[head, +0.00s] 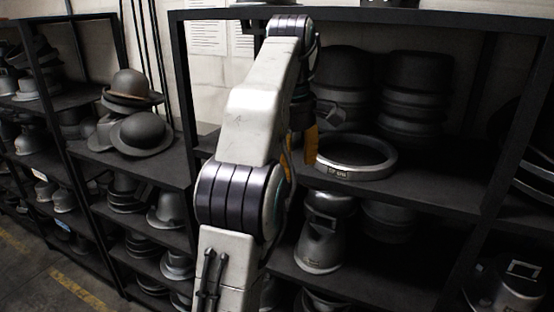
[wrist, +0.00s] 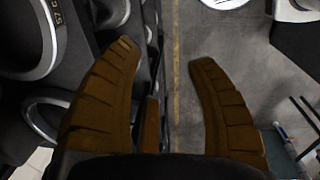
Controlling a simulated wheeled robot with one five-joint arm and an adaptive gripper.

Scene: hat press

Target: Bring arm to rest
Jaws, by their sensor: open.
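My gripper (wrist: 160,60) shows in the wrist view with its two orange-brown fingers spread wide apart. Nothing lies between them; grey floor and part of the dark shelving show behind. In the head view my arm rises up the middle of the picture and bends over at the top. Only a small orange part of my gripper (head: 311,146) shows there, beside the arm and in front of the shelf; the rest is hidden behind the arm.
A dark shelf unit (head: 350,14) stands close in front. A grey ring (head: 378,172) lies on its shelf near my gripper, with stacked dark hat forms (head: 415,95) behind. More hats (head: 142,134) fill shelves at left. Open floor (head: 35,280) shows at lower left.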

